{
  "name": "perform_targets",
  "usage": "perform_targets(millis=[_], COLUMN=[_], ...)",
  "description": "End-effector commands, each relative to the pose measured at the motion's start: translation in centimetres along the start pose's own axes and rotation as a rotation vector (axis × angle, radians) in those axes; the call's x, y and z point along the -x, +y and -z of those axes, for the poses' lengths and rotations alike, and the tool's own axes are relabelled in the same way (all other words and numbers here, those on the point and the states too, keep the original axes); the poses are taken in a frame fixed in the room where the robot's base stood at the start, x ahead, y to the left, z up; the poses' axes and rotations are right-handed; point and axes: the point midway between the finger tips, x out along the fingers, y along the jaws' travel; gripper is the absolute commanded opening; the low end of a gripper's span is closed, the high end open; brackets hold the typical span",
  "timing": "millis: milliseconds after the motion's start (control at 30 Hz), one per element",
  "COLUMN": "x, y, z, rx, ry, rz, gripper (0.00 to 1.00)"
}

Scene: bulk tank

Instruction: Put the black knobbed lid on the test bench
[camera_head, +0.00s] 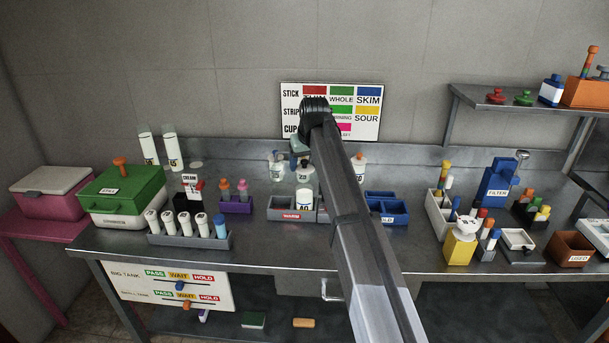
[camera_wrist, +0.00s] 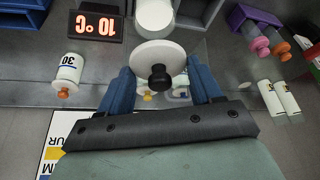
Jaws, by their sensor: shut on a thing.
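The black knobbed lid (camera_wrist: 143,52) is a pale round disc with a black knob, seen in the wrist view. My gripper (camera_wrist: 160,76) has its blue fingers on either side of the lid and is shut on it. In the head view my gripper (camera_head: 299,146) is over the back middle of the test bench (camera_head: 265,239), in front of the wall chart. The exact height of the lid above the bench is hard to tell.
A grey tray marked WARM (camera_head: 291,216) with a white jar stands below my gripper. A blue divided tray (camera_head: 393,218) is right of my arm and a purple rack (camera_head: 236,206) is left. Bare steel lies along the front. A 10°C display (camera_wrist: 96,25) shows in the wrist view.

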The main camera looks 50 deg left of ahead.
Motion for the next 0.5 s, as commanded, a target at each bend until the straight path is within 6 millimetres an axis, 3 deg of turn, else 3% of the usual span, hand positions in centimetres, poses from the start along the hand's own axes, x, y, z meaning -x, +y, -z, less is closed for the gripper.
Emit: perform_targets(millis=[133, 267, 367, 500], x=[1.8, 1.8, 1.3, 0.5], y=[0.1, 0.8, 1.0, 1.0], z=[0.8, 0.1, -2.6, -8.3], rx=[-0.001, -0.009, -0.016, -0.025], ry=[0.002, -0.009, -0.02, -0.034], rz=[-0.001, -0.002, -0.003, -0.003], gripper=[0.36, 0.36, 0.36, 0.36])
